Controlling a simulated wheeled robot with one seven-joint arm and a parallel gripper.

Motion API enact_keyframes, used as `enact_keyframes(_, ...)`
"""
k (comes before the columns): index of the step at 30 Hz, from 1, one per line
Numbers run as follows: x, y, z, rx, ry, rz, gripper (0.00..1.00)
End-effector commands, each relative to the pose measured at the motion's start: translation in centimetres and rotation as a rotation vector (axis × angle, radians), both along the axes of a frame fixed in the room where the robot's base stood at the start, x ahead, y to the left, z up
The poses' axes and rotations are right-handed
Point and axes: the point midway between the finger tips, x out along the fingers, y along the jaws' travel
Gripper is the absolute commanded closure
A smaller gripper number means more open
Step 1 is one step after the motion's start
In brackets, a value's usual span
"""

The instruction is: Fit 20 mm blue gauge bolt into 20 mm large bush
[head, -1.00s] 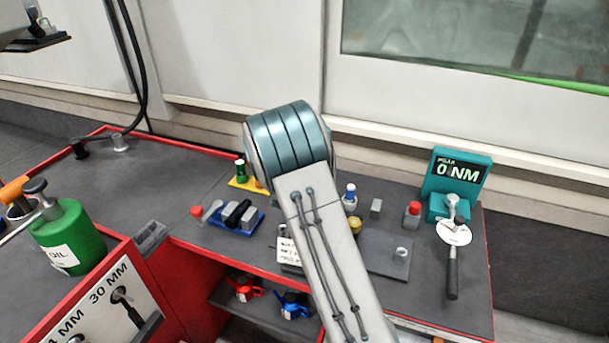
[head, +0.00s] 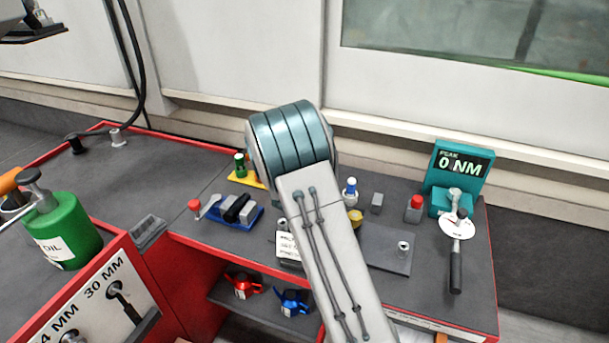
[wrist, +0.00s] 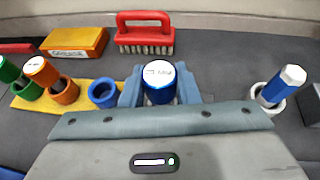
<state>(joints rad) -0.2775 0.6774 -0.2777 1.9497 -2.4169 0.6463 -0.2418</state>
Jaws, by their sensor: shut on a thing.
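The blue gauge bolt (wrist: 158,94) has a white, marked top and stands between the two blue-grey fingers of my gripper (wrist: 158,88) in the wrist view. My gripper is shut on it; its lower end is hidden. To the right, a pale grey bush (wrist: 268,104) has a blue and white hex-shaped piece (wrist: 284,86) standing tilted in it. This pair also shows in the head view (head: 350,189). I cannot tell which bush is the 20 mm large one. In the head view my arm hides the gripper and the held bolt.
A yellow holder (wrist: 76,98) at the left carries green and orange pieces and an empty blue ring (wrist: 103,93). A red brush (wrist: 145,35) and an orange box (wrist: 75,42) lie behind. A dark plate with a grey ring (head: 403,247) and a teal torque display (head: 463,170) stand at right.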

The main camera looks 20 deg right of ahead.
Motion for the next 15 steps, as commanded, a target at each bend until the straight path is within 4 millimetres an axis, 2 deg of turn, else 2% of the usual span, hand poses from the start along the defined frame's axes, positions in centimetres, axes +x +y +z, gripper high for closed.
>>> enact_keyframes(15,0.0,0.0,-1.3,0.0,-0.002,0.0,1.0)
